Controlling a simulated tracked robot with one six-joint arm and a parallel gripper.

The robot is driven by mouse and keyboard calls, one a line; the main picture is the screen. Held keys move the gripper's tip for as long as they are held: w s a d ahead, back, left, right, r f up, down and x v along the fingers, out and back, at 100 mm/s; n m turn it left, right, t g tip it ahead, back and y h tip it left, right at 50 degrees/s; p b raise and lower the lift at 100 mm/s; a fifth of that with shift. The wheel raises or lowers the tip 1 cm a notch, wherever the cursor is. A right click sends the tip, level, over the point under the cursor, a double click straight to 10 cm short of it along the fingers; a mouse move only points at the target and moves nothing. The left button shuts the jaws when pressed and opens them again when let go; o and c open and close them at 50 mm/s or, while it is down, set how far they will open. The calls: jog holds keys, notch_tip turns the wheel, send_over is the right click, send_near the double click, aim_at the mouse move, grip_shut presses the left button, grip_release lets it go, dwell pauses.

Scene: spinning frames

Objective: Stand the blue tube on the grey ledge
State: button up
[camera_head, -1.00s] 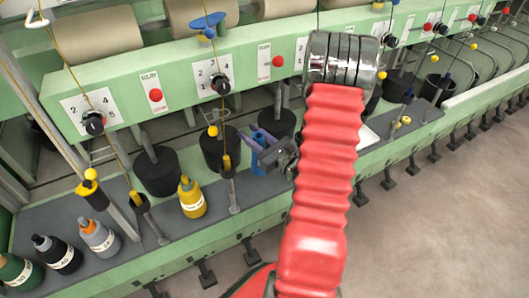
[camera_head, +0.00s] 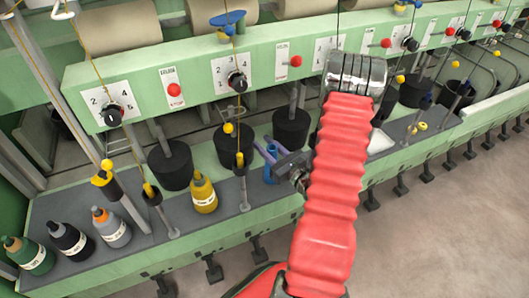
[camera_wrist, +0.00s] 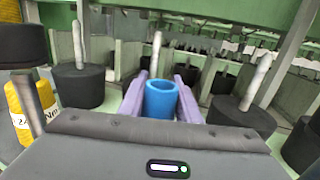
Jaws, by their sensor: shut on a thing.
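My gripper (camera_wrist: 160,98) has pale purple fingers, shut on the blue tube (camera_wrist: 161,103) from both sides. The tube is upright, with its open round top visible in the wrist view. In the head view the blue tube (camera_head: 270,173) shows below the fingers, just left of my red arm. It is over or on the grey ledge (camera_head: 190,228). I cannot tell whether its bottom touches the ledge; the wrist view hides its lower end.
Black cylinders stand behind the tube, one of them (camera_head: 291,128) close by. A yellow bottle (camera_head: 203,193) stands to the left, with several other bottles farther left. A thin post (camera_head: 242,190) stands between the yellow bottle and the tube. A green panel with dials runs above.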

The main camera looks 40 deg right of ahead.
jog(key=shift+f, duration=1.8)
jog(key=o, duration=1)
jog(key=shift+s+a+f, duration=0.1)
jog(key=shift+s, duration=5.9)
